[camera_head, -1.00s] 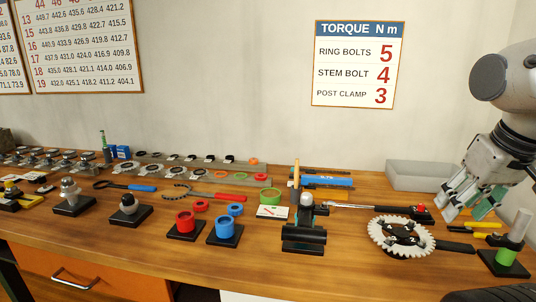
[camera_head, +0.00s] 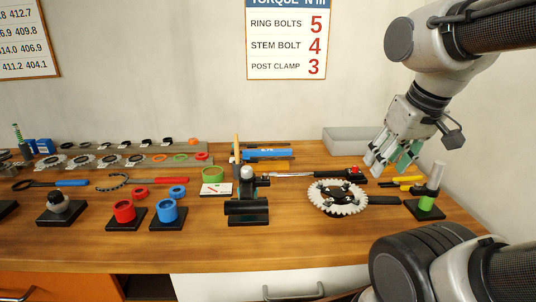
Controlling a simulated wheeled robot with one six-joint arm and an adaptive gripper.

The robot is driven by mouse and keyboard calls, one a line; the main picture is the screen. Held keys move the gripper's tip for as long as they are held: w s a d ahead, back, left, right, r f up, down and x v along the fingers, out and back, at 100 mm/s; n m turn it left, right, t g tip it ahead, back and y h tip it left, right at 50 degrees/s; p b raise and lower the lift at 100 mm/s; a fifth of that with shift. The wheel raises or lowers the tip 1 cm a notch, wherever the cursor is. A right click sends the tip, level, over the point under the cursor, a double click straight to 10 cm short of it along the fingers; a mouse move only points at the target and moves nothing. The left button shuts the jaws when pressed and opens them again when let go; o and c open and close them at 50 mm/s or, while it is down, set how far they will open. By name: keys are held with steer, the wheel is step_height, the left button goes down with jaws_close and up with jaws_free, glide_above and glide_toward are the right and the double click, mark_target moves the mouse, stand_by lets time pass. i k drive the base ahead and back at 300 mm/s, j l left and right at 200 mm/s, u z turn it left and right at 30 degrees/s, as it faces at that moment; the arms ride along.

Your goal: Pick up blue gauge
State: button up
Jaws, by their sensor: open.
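A blue cylinder (camera_head: 167,212) with an open top stands on a black base left of centre on the wooden bench. A small blue ring (camera_head: 177,191) lies just behind it. I cannot tell which of these two the gauge is. A red cylinder (camera_head: 124,211) on a similar base stands to the left, with a red ring (camera_head: 140,193) behind it. My gripper (camera_head: 389,163) hangs open and empty over the right part of the bench, pointing down, far to the right of the blue things.
A black stand with a grey ball top (camera_head: 246,200) stands between the blue cylinder and my gripper. A green-banded post (camera_head: 427,195) is at the right. A grey bin (camera_head: 347,140) stands behind. Bare bench shows in front.

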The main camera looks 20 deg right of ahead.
mark_target(247, 153)
steer(key=j+z, duration=0.2)
steer(key=j, duration=0.5)
steer(key=j+z, duration=0.2)
steer(key=j, duration=3.55)
steer(key=j+z, duration=0.4)
steer(key=k+j+z, duration=0.2)
steer(key=z, duration=0.2)
steer(key=j+z, duration=0.2)
steer(key=z, duration=0.15)
steer(key=k+j+z, duration=0.15)
steer(key=z, duration=0.2)
steer(key=i+l, duration=0.15)
steer(key=l, duration=0.15)
steer(key=i+l+u, duration=0.15)
steer(key=l, duration=0.15)
steer(key=i+l, duration=0.15)
steer(key=l, duration=0.15)
steer(key=i+l+u, duration=0.15)
steer(key=l, duration=0.15)
steer(key=i+l+u, duration=0.3)
steer(key=l, duration=0.3)
steer(key=i+l+u, duration=0.15)
steer(key=l, duration=0.2)
steer(key=i+l+u, duration=0.1)
steer(key=l, duration=0.25)
steer(key=i+l+u, duration=0.15)
steer(key=l, duration=0.2)
steer(key=i+l+u, duration=0.15)
steer(key=l, duration=0.25)
